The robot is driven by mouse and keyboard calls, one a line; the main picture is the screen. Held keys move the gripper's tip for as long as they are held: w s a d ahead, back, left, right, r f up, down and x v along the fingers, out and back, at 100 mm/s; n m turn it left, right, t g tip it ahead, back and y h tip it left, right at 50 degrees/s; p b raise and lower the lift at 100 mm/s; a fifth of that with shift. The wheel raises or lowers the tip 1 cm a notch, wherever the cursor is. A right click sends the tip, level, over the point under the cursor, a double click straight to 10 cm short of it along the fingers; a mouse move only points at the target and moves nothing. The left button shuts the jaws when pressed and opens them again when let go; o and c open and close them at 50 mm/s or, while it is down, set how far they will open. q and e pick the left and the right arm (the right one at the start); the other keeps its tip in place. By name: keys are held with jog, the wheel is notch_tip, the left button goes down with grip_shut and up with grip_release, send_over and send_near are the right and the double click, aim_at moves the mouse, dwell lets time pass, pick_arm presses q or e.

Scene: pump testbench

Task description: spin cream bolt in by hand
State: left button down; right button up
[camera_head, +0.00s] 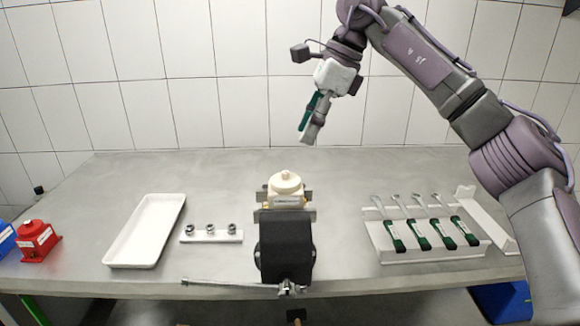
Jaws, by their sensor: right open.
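A cream pump body (286,187) sits upright between the jaws of a vise (286,245) at the middle of the bench. A small cream knob-like part (287,175) stands on its top; whether this is the cream bolt, and how deep it sits, I cannot tell. My right gripper (308,136) is open, in the air above and behind the pump, pointing down and slightly left. It is apart from the pump. A dark green piece shows along its fingers. My left gripper is out of view.
A white tray (113,256) lies left, beside a white holder (233,237) with three metal pieces. A white rack (388,257) with several green-handled wrenches stands right. A red box (36,240) is far left. The vise handle (225,284) runs along the front edge. The back of the bench is clear.

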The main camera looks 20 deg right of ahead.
aim_at(287, 173)
jog(key=x, duration=0.4)
jog(key=shift+w+f, duration=0.15)
jog(key=shift+w, duration=0.1)
jog(key=x, duration=0.3)
jog(key=shift+a+f, duration=0.1)
jog(key=shift+f, duration=0.15)
jog(key=shift+a+f, duration=0.15)
jog(key=shift+f, duration=0.2)
jog(key=shift+w+f, duration=0.1)
jog(key=shift+f, duration=0.15)
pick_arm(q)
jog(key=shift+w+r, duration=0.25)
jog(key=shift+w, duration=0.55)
pick_arm(e)
grip_shut()
